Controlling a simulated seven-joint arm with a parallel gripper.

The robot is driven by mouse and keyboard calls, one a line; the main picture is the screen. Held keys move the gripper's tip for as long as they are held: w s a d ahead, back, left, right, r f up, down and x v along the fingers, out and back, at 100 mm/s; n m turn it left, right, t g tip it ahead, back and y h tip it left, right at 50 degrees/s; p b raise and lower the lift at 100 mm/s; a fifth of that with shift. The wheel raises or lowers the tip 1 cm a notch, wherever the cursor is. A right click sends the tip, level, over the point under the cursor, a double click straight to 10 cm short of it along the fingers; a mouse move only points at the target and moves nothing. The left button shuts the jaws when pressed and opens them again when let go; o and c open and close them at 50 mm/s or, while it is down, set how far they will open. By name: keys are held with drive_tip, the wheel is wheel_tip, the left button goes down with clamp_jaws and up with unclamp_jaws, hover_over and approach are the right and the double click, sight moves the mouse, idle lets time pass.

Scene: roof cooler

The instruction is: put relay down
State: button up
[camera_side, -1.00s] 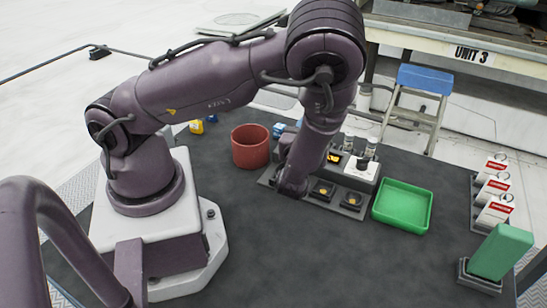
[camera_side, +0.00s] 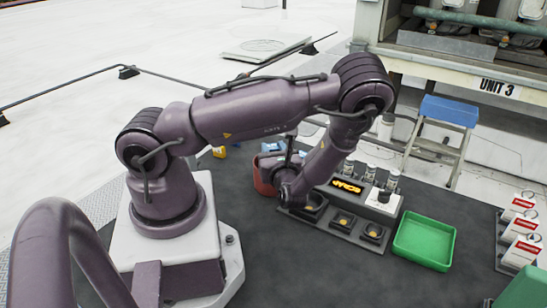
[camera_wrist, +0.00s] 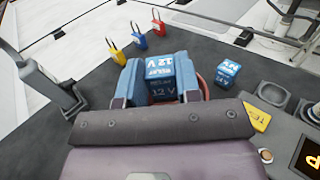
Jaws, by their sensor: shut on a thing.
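My gripper (camera_wrist: 160,84) is shut on a blue relay (camera_wrist: 161,68) with white "12 V" lettering, as the wrist view shows. The relay sits between the two blue-grey fingers. A piece of red rim, which seems to be the red bin, shows just beside and behind the right finger. In the side view the red bin (camera_side: 264,178) is partly hidden by my arm. My fingers and the held relay cannot be made out clearly there. A second blue relay (camera_wrist: 228,70) stands on the dark mat to the right in the wrist view.
A panel with several dark sockets (camera_side: 342,221) and a lit display (camera_side: 346,187) lies right of my wrist. A green tray (camera_side: 424,241) is further right. Yellow (camera_wrist: 118,56), blue (camera_wrist: 138,38) and red (camera_wrist: 158,26) padlocks stand beyond the gripper. A grey stand (camera_wrist: 66,91) is at left.

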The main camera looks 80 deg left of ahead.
drive_tip(key=shift+f, duration=0.75)
